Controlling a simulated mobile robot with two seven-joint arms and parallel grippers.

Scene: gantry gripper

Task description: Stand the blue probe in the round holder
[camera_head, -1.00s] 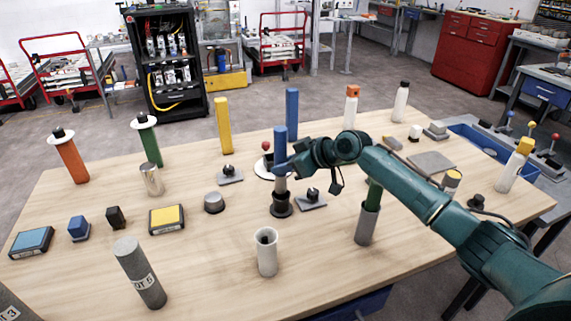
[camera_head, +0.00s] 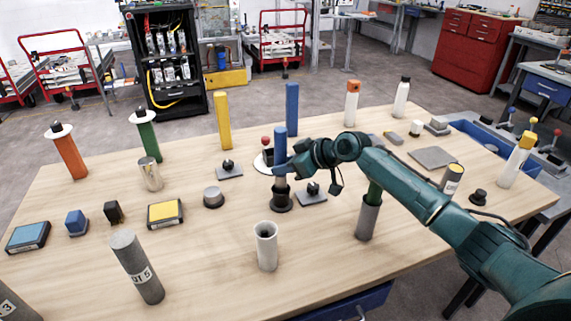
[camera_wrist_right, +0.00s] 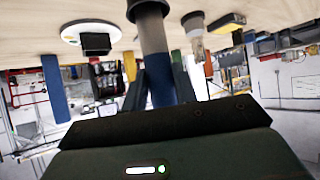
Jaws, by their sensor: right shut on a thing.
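The blue probe (camera_head: 280,143) stands upright, with a grey lower part. My right gripper (camera_head: 282,169) is shut on its blue part, coming in from the right. Its grey end goes down into the dark round holder (camera_head: 281,204) on the table. I cannot tell whether the end rests on the holder's bottom. My left gripper is not in view.
A flat plate with a black knob (camera_head: 311,194) sits close right of the holder. A white open tube (camera_head: 266,245) stands in front, and a grey tube with a green rod (camera_head: 367,218) to the right. A taller blue post (camera_head: 292,110) stands behind.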

